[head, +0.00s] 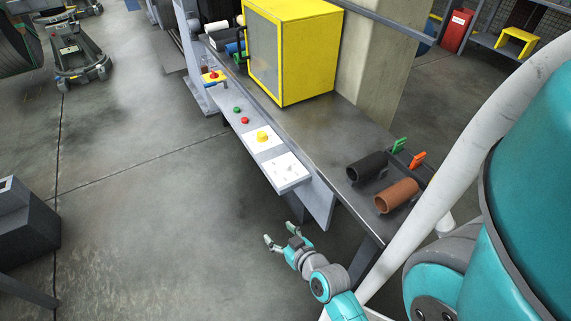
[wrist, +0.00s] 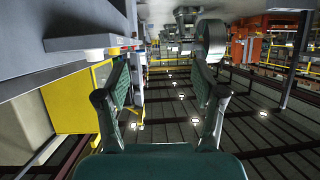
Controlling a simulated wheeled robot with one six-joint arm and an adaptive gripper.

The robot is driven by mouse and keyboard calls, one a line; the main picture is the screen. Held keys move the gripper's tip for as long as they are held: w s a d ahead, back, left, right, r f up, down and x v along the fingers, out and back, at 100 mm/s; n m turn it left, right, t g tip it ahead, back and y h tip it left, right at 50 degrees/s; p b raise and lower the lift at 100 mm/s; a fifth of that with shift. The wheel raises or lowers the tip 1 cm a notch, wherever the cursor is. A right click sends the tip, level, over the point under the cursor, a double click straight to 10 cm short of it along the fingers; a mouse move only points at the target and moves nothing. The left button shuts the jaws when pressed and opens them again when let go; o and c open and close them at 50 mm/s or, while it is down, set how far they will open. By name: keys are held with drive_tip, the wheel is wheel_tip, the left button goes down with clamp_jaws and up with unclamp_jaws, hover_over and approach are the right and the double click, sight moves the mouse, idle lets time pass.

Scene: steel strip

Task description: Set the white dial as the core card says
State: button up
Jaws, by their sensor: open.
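The white dial (head: 289,169) sits on a white plate at the near end of the sloped control strip in the head view. Its marks and pointer are too small to read. My gripper (head: 281,235) is open and empty, below and in front of that end of the strip, apart from the dial. In the wrist view my gripper (wrist: 158,66) has its fingers spread with nothing between them. I cannot make out the dial there. A green card (head: 399,145) and an orange card (head: 418,159) stand beside the cores; no writing is legible, and I cannot tell which is the core card.
A yellow knob (head: 262,137), a red button (head: 244,120) and a green button (head: 237,110) lie farther along the strip. A black core (head: 367,166) and a brown core (head: 396,196) lie on the bench. A yellow cabinet (head: 305,50) stands behind.

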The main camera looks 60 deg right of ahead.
drive_tip(key=w+d, duration=0.3)
drive_tip(key=d, duration=0.7)
drive_tip(key=h, duration=0.1)
approach(286, 165)
drive_tip(key=shift+m+g, duration=0.3)
drive_tip(key=x, duration=1.1)
drive_tip(key=shift+w+r, duration=0.15)
drive_tip(key=shift+r, duration=0.05)
drive_tip(key=c, duration=1.1)
